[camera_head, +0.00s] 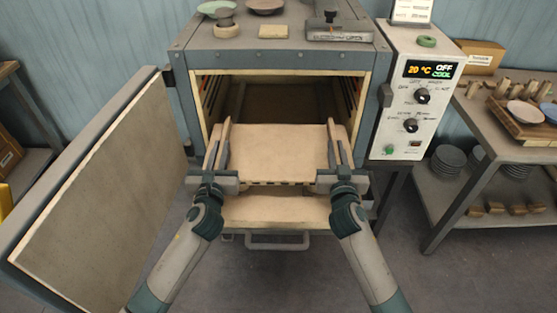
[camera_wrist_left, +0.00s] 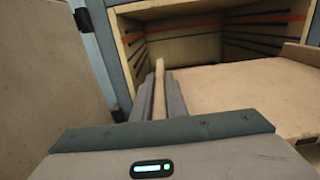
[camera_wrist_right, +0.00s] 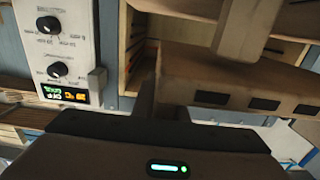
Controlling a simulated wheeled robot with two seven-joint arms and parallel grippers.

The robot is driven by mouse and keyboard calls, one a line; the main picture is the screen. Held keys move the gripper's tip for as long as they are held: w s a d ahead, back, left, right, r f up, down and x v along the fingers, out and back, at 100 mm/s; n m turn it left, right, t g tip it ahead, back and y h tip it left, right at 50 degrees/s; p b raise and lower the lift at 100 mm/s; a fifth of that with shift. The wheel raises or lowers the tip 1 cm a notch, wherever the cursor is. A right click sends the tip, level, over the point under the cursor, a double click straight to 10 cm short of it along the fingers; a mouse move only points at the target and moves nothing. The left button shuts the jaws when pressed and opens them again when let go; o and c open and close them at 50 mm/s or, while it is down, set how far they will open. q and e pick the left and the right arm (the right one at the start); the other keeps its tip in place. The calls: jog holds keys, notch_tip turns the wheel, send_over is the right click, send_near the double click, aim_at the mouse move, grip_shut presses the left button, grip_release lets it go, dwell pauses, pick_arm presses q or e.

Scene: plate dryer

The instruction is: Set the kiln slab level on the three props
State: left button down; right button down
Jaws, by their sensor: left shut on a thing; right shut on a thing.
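The tan kiln slab (camera_head: 280,148) lies flat across the kiln's mouth, its front edge toward me; slots along that edge show in the right wrist view (camera_wrist_right: 240,98). My left gripper (camera_head: 221,152) is shut on a tan upright strip at the slab's left side, seen between its grey fingers in the left wrist view (camera_wrist_left: 158,95). My right gripper (camera_head: 341,148) is shut at the slab's right side, on what looks like a matching strip. The slab looks about level. The three props are not visible, and I cannot tell whether the slab touches anything beneath it.
The kiln (camera_head: 275,58) is open, its door (camera_head: 105,190) swung left. A tan ledge (camera_head: 275,210) with a handle (camera_head: 278,243) lies below the slab. The control box (camera_head: 408,95) stands close right. A shelf table (camera_head: 490,130) stands farther right.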

pick_arm(q)
jog(key=shift+f+b, duration=0.5)
pick_arm(e)
jog(key=shift+f, duration=0.5)
pick_arm(q)
jog(key=c, duration=1.8)
grip_release()
pick_arm(e)
jog(key=c, duration=1.8)
grip_release()
pick_arm(q)
jog(key=shift+o, duration=0.2)
jog(key=shift+r, duration=0.1)
pick_arm(e)
jog(key=shift+o, duration=0.2)
pick_arm(q)
jog(key=shift+s, duration=0.2)
jog(key=s, duration=1.1)
jog(key=shift+s+a, duration=0.2)
jog(key=shift+s, duration=0.2)
pick_arm(e)
jog(key=shift+s, duration=0.15)
jog(key=s, duration=1.1)
jog(key=shift+s+a, duration=0.15)
jog(key=shift+s, duration=0.25)
